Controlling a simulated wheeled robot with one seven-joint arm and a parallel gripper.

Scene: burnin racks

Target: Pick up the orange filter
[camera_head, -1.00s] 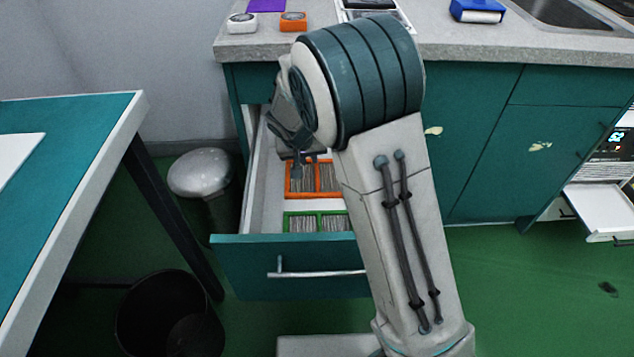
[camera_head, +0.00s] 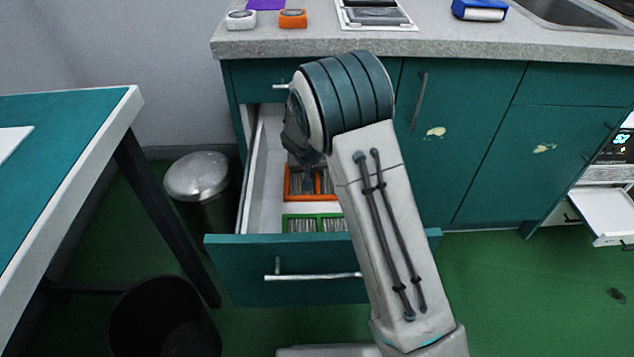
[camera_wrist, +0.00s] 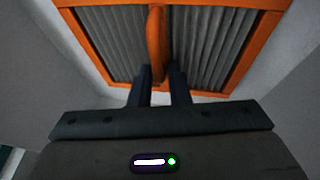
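The orange filter (camera_head: 287,184) lies in the back part of the open drawer, an orange frame with grey pleated panels. In the wrist view the orange filter (camera_wrist: 268,40) fills the top, with a raised orange bar down its middle. My gripper (camera_wrist: 161,76) points at this bar, with its two dark fingers apart, one to each side of the bar's near end. A gap shows between the fingers, and I see no clear grip on the bar. In the head view my arm hides the filter's right side and part of my gripper.
A green-framed filter (camera_head: 314,217) lies in front of the orange one in the drawer (camera_head: 262,170). The drawer's walls stand close around my gripper. The counter (camera_head: 440,44) is above. A metal bin (camera_head: 197,177) and a teal table (camera_head: 60,150) are to the left.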

